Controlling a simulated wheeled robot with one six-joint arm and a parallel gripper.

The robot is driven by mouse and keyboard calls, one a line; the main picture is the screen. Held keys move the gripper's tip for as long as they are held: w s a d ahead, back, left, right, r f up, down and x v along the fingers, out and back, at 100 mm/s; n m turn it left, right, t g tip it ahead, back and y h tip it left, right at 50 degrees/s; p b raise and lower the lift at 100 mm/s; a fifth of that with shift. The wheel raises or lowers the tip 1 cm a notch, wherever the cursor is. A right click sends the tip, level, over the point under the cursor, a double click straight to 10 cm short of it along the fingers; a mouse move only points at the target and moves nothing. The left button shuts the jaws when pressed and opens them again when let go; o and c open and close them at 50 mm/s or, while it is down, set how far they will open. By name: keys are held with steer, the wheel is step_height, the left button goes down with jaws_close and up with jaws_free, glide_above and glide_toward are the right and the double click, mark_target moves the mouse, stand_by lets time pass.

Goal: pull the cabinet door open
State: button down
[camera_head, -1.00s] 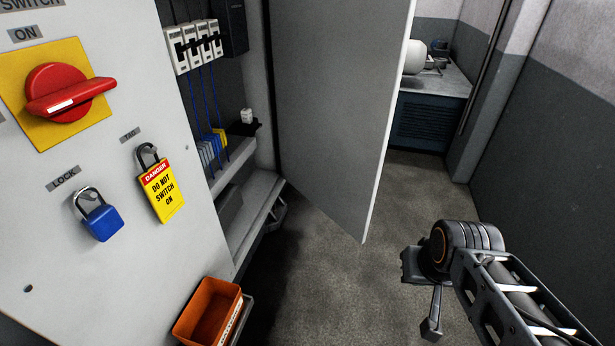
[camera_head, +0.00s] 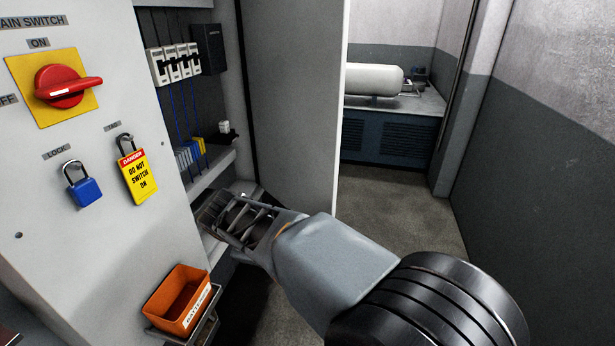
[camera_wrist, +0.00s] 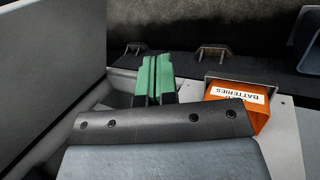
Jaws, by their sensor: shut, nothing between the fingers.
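The cabinet door (camera_head: 290,105) is a grey panel standing open, swung out to the right of the cabinet (camera_head: 90,235). In the wrist view a grey panel, likely the same door (camera_wrist: 45,60), fills the left side. My gripper (camera_head: 212,212) is at the lower part of the cabinet opening, on the cabinet side of the door. Its green fingertips (camera_wrist: 156,80) are together and empty in the wrist view. I see no contact between them and the door. My arm covers the door's lower part, and no handle is visible.
A blue padlock (camera_head: 82,186), a yellow danger tag (camera_head: 138,177) and a red switch (camera_head: 66,86) are on the cabinet front. Floor (camera_head: 400,205) is clear beyond the door.

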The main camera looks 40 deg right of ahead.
steer(key=w+d+n+g+h+b, duration=0.25)
steer(key=w+d+n+h, duration=0.4)
steer(key=d, duration=0.45)
steer(key=n+h+b, duration=0.1)
steer(key=n+h, duration=0.4)
steer(key=h, duration=0.1)
glide_toward(327, 167)
steer(key=d, duration=0.5)
steer(key=d+p, duration=0.1)
steer(key=d, duration=0.1)
steer(key=shift+s+d, duration=0.25)
steer(key=shift+s, duration=0.1)
steer(key=shift+d, duration=0.15)
